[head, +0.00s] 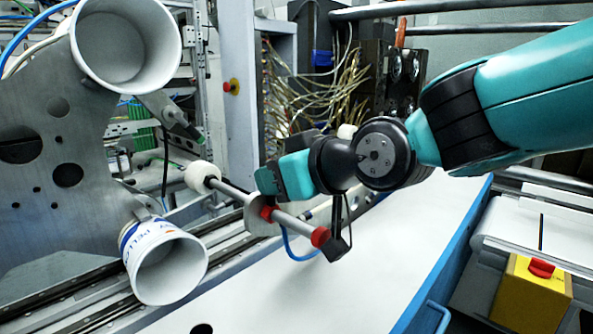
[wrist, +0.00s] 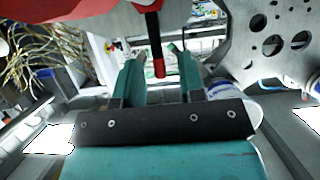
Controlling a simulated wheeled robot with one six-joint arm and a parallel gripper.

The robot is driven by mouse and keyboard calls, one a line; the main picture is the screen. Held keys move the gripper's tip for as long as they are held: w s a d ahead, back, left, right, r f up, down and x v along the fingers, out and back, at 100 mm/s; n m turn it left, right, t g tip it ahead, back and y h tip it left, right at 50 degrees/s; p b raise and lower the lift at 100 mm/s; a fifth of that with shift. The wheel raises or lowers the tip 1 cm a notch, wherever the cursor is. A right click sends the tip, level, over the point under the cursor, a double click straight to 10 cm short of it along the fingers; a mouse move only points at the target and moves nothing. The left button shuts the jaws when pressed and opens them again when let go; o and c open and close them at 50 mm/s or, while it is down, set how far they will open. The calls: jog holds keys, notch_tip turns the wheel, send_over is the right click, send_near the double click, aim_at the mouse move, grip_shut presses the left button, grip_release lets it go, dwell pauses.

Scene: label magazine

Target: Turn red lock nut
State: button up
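Two red nuts show on a metal rod in the head view: one (head: 267,213) by a round metal flange, the other (head: 320,236) at the rod's near end. I cannot tell which is the lock nut. My gripper (head: 268,181) is just above the rod, its teal fingertips close to the flange and the first nut. In the wrist view the two fingers (wrist: 157,75) stand apart with a gap between them. A dark bar with a red tip (wrist: 159,68) shows over that gap; contact is not clear.
A grey plate with holes (head: 50,190) carries two white cups, one upper (head: 92,50) and one lower (head: 140,235), left of the rod. Wires (head: 325,95) hang behind. The white surface (head: 300,300) below the rod is largely clear. A yellow box with a red button (head: 530,295) stands at right.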

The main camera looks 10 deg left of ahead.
jog(key=v, duration=1.7)
jog(key=shift+d, duration=0.2)
jog(key=s+d+f+m+g+h, duration=0.3)
jog(key=s+d+f+h, duration=0.15)
jog(key=d+f, duration=0.35)
jog(key=s+d+f+m+g+h, duration=0.2)
jog(key=s+d+f+g+h, duration=0.15)
jog(key=s+d+f, duration=0.45)
notch_tip(320, 180, up, 15)
jog(key=w+a+p, duration=0.1)
jog(key=p, duration=1.4)
jog(key=shift+w+a+p, duration=0.25)
jog(key=shift+w+p, duration=0.05)
jog(key=shift+p, duration=0.1)
